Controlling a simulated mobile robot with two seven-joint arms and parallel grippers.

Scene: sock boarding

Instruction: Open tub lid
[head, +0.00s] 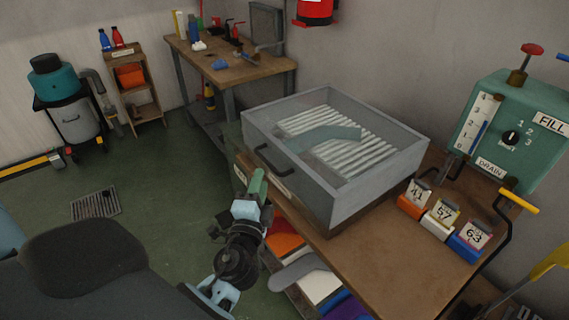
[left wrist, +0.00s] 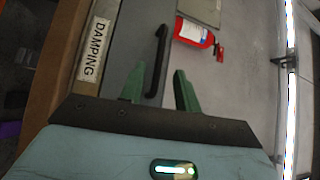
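The damping tub (head: 330,200) is a grey box on the wooden bench. Its see-through lid (head: 375,112) lies flat over it, shut, with a ribbed white rack and a pale teal sock-like shape showing beneath. A black bar handle (head: 272,163) is on the front side; it also shows in the left wrist view (left wrist: 159,60). My left gripper (head: 257,184) is just in front of and below the handle. In the left wrist view its green fingers (left wrist: 159,88) are apart, with the handle's end between them in the picture. Contact cannot be told. My right gripper is not in view.
A green fill and drain unit (head: 515,130) with a crank stands right of the tub. Numbered blocks (head: 439,216) sit along the bench's right part. A lower shelf with coloured sheets (head: 320,284) is under the bench. The floor left is open.

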